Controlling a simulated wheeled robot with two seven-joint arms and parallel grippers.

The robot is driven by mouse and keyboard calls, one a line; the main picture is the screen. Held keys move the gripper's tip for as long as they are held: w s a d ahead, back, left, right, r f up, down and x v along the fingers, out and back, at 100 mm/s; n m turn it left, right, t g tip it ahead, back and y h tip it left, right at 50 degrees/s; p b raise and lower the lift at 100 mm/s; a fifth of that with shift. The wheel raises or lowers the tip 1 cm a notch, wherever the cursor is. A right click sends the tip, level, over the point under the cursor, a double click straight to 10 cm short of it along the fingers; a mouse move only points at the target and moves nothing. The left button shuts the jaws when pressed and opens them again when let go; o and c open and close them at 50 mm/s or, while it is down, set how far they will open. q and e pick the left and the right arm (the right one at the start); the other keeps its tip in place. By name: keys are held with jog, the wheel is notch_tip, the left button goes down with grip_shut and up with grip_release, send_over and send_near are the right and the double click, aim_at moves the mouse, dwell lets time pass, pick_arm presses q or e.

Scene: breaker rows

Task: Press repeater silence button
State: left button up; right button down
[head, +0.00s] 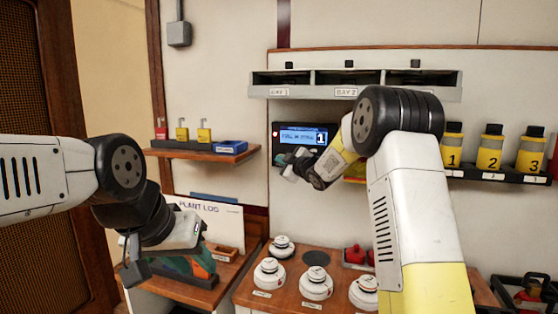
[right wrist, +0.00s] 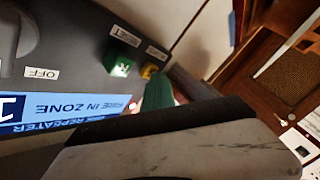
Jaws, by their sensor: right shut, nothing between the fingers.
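The repeater panel (head: 303,138) is on the back wall, with a lit blue display reading fire in zone 1. In the right wrist view it appears turned over, with the display (right wrist: 60,108), a green button (right wrist: 121,65) and a smaller yellow button (right wrist: 149,71). My right gripper (head: 288,163) is shut and empty, at the panel's lower part. Its dark green fingertip (right wrist: 160,90) is close to the yellow button; contact cannot be told. My left gripper (head: 133,262) hangs at lower left, its jaws unclear.
Detectors on bases (head: 316,284) stand on the wooden bench below. A shelf with padlocks (head: 203,146) is left of the panel, and numbered yellow bottles (head: 490,150) stand at right. A bay rack (head: 350,85) overhangs the panel.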

jog(key=shift+s, duration=0.25)
jog(key=s+a, duration=0.2)
jog(key=s, duration=0.3)
jog(key=shift+s, duration=0.35)
dwell(0.6)
